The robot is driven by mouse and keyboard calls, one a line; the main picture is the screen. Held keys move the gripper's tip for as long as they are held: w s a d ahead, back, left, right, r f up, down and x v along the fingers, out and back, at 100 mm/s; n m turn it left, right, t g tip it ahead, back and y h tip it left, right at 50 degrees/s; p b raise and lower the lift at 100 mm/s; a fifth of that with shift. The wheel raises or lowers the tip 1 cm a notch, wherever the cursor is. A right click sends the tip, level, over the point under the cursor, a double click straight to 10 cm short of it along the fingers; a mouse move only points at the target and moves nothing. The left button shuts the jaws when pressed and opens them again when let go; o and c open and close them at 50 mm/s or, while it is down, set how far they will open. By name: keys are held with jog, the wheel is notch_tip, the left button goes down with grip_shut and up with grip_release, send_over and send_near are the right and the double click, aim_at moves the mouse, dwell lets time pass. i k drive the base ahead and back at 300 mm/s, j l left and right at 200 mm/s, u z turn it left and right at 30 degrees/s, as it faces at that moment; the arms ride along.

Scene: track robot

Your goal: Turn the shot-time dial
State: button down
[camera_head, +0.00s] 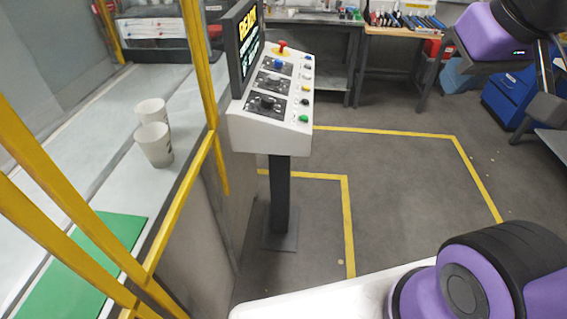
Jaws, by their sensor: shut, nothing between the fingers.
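A white control console (262,132) stands on a dark post left of the picture's middle. Its sloped panel has two black plates with dark round dials, an upper dial (272,81) and a lower dial (267,102). Their labels are too small to read, so I cannot tell which is the shot-time dial. A dark screen (244,48) with yellow and green text rises at the panel's left edge. Purple links of my arm show at the top right and bottom right, well apart from the console. My gripper's fingers do not show.
A red knob (282,47) and several coloured buttons share the panel. Yellow rails (185,197) and a pale bench with two white cups (154,145) lie left. Workbenches (398,31) stand behind. A blue cabinet (505,97) stands right. The grey floor right of the console is clear.

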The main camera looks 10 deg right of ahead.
aim_at(274, 80)
jog(key=i+j, duration=0.2)
jog(key=i, duration=0.3)
jog(key=i+j, duration=0.15)
jog(key=i, duration=0.3)
